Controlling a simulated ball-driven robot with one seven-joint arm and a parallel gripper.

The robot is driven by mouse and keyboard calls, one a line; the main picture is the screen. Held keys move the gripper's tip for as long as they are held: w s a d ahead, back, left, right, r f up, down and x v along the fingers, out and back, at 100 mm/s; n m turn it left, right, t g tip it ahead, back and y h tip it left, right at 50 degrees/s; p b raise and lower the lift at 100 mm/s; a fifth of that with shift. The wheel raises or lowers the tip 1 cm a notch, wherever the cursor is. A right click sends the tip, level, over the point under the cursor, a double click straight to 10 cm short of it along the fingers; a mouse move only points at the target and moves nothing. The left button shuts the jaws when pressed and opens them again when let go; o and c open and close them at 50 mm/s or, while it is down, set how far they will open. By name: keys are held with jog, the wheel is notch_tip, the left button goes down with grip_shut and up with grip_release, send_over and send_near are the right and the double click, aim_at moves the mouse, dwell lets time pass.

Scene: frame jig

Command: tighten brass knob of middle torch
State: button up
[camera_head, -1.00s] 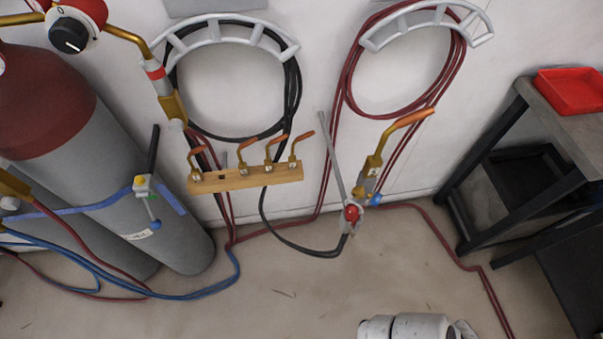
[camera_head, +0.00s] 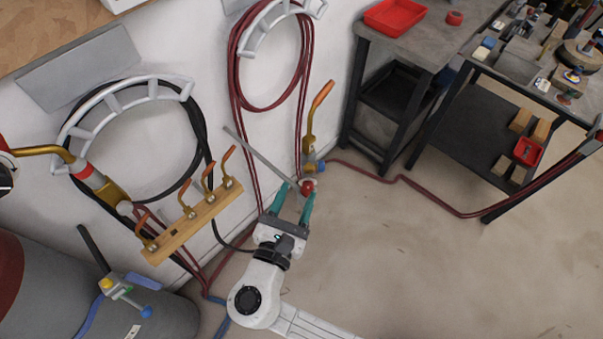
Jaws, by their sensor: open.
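Three torches hang along the wall. The middle torch, as I read the row, is a long grey tube (camera_head: 250,151) slanting down to a valve end with a red knob (camera_head: 308,186). A brass knob on it cannot be made out. My gripper (camera_head: 297,187) has two teal fingers, spread apart, near that valve end. The right finger is close to the red knob; contact cannot be told. The right torch (camera_head: 315,120) is brass with an orange tip and a blue knob (camera_head: 320,167). The left torch (camera_head: 92,180) is brass with a red band.
A wooden rack (camera_head: 195,226) with several orange-tipped nozzles is left of my gripper. Hose coils hang on the wall. Dark benches stand at the right, one with a red tray (camera_head: 394,16). The floor between is open.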

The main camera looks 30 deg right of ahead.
aim_at(307, 171)
jog(key=x, duration=0.5)
jog(key=shift+w+d+p, duration=0.2)
jog(key=shift+d+p, duration=0.1)
jog(key=shift+p, duration=0.1)
jog(key=shift+c, duration=0.2)
grip_shut()
